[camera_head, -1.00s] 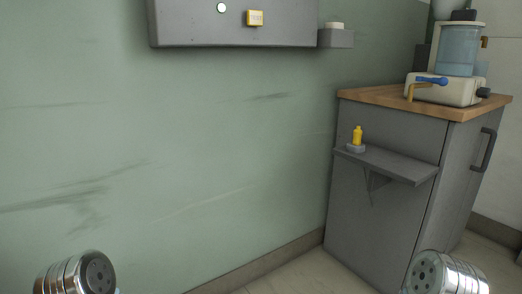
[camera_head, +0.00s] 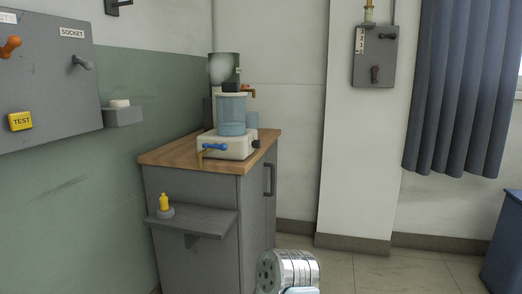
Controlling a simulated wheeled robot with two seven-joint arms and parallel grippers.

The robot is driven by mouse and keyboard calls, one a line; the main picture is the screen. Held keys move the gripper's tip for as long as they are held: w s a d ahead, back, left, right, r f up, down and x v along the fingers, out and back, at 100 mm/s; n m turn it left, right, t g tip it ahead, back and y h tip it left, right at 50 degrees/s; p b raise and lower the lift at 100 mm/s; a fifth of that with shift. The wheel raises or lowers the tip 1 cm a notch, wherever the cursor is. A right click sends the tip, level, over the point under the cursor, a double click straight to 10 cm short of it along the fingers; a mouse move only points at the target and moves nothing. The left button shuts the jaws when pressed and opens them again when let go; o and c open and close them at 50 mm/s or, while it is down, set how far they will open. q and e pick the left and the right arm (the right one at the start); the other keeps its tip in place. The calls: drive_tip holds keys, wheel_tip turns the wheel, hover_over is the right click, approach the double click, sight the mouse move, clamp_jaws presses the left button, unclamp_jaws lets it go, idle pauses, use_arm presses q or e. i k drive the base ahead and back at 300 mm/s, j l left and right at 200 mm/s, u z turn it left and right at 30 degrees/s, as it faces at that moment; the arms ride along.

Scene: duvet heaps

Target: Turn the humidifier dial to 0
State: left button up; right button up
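The humidifier seems to be the device with a cream base (camera_head: 225,146) and a clear bluish tank (camera_head: 231,114), standing on the wooden top of the grey cabinet. A blue lever (camera_head: 215,147) with a brass-coloured spout is on its front, and a dark knob (camera_head: 256,144) is on its right side. I cannot read any scale or number on the knob. A metallic end part of one of my arms (camera_head: 288,272) shows at the bottom centre, well below and apart from the device. No gripper fingers are visible.
The grey cabinet (camera_head: 202,262) has a side shelf (camera_head: 205,221) with a yellow bottle (camera_head: 164,202). A grey panel (camera_head: 45,95) with a socket switch and TEST button is at left. A wall box (camera_head: 374,55) and curtain (camera_head: 455,90) are at right. Floor right of the cabinet looks clear.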

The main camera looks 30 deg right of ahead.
sight(256, 144)
drive_tip(key=z, duration=1.1)
drive_tip(key=i, duration=0.1)
